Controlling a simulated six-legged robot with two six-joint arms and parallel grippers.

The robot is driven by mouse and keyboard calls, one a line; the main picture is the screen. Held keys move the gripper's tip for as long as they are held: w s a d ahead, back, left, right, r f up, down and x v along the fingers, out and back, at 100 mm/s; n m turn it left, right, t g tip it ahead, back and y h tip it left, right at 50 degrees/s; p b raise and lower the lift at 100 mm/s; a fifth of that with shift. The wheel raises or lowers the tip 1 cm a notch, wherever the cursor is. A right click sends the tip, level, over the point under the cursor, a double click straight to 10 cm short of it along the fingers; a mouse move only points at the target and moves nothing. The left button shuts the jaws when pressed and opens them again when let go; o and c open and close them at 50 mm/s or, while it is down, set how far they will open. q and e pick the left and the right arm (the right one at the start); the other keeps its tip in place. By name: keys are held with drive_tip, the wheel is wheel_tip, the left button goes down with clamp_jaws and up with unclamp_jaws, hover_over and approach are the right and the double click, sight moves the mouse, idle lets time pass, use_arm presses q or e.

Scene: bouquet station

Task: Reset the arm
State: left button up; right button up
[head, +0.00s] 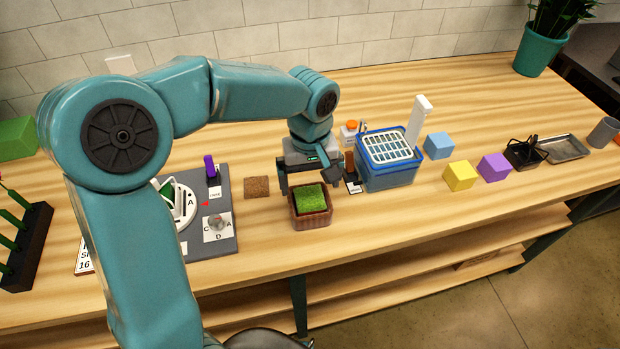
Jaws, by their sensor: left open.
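My left arm comes in from the left of the head view, rises, and bends over the wooden table (390,215). My left gripper (318,187) points down and is open. Its jaws are at the back of a small brown basket (311,218) with a green, grass-like block (309,197) in it. I cannot tell whether the jaws touch the basket. My right gripper is not in view.
Left of the basket are a brown square mat (257,187) and a grey dial board (225,240). A blue bin (388,177) stands to the right. Further right are blue (439,145), yellow (460,176) and purple (494,167) cubes. A potted plant (538,52) stands far back right.

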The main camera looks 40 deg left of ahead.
use_arm(q)
drive_tip(key=shift+r+p, duration=0.55)
drive_tip(key=shift+r, duration=0.4)
